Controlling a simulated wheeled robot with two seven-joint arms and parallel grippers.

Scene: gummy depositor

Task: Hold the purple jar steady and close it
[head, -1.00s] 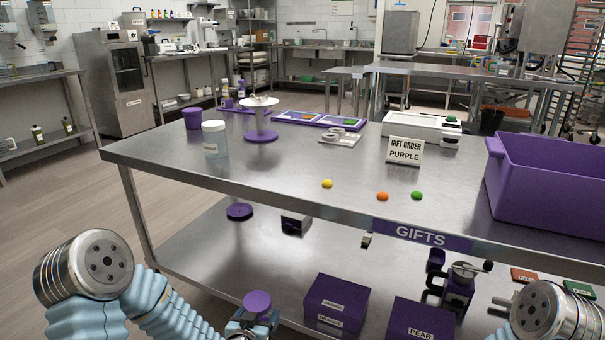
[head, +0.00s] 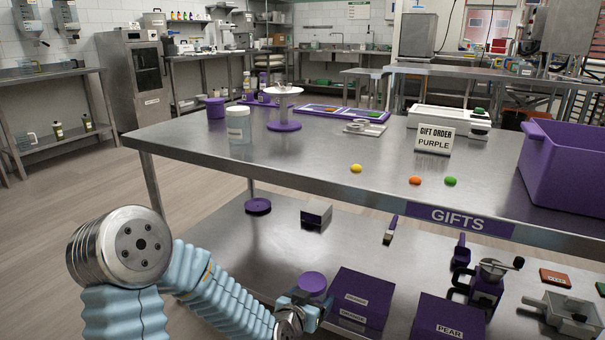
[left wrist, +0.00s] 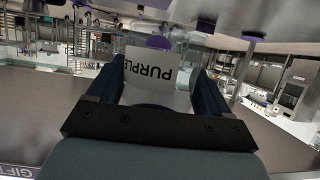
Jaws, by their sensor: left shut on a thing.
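My left gripper (head: 308,298) is shut on a jar and holds it in front of the table, left of the purple boxes. In the head view the jar's round purple top (head: 313,282) shows above the gripper. I cannot tell how the purple top sits on the jar. A flat purple disc (head: 258,205) lies on the lower shelf. My right gripper is not in view.
On the steel table (head: 310,160) stand a clear jar (head: 238,127), a purple stand (head: 284,126), a gift sign (head: 435,139) and a purple crate (head: 570,170). Purple boxes (head: 362,297) and a clamp-like device (head: 487,285) stand on the lower shelf. The table's front left is clear.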

